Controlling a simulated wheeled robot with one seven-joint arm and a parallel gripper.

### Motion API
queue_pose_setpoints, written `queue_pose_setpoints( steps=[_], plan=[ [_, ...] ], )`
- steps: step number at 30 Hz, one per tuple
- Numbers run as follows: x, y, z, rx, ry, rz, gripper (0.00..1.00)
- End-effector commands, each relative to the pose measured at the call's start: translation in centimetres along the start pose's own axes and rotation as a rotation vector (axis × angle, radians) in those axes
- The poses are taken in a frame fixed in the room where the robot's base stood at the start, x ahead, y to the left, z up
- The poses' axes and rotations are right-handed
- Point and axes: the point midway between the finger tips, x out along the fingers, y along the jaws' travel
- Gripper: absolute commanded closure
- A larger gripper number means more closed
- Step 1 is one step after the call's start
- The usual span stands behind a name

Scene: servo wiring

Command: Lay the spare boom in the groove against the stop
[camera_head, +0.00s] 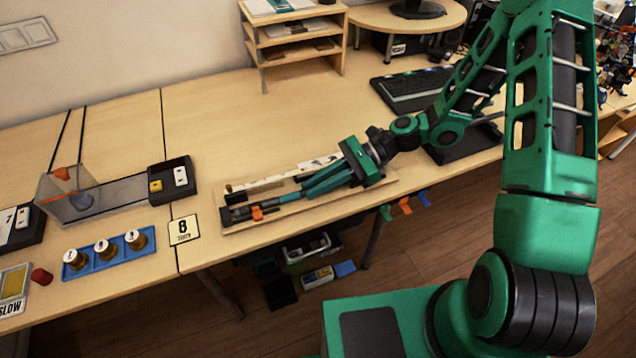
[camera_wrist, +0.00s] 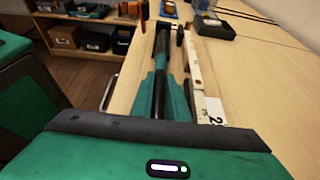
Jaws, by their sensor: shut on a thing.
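The spare boom, a slim dark rod (camera_wrist: 161,62), lies between the two teal fingers of my gripper (camera_wrist: 162,88) in the wrist view. In the head view my gripper (camera_head: 308,188) is shut on it, low over a pale wooden board (camera_head: 345,199) on the table. The rod's dark end (camera_head: 235,215) reaches left along the board, close to an orange piece (camera_head: 257,213). My fingers and palm hide the rest of the rod. A pale strip with dark marks (camera_head: 318,163) runs beside it. I cannot tell whether the rod rests in the groove or touches the stop.
A keyboard (camera_head: 405,90) and a wooden shelf (camera_head: 296,38) stand behind. The table's front edge is close to the board.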

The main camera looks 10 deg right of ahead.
Motion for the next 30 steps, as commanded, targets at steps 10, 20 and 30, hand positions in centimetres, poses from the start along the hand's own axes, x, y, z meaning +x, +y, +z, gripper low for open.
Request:
queue_pose_setpoints(
  steps=[10,20,30],
  plan=[
    [0.45,0.02,0.18,0.0,0.0,0.001,1.0],
    [0.83,0.0,0.34,0.0,0.0,0.0,1.0],
    [0.85,-0.01,0.35,0.0,0.0,0.0,0.64]
  ],
)
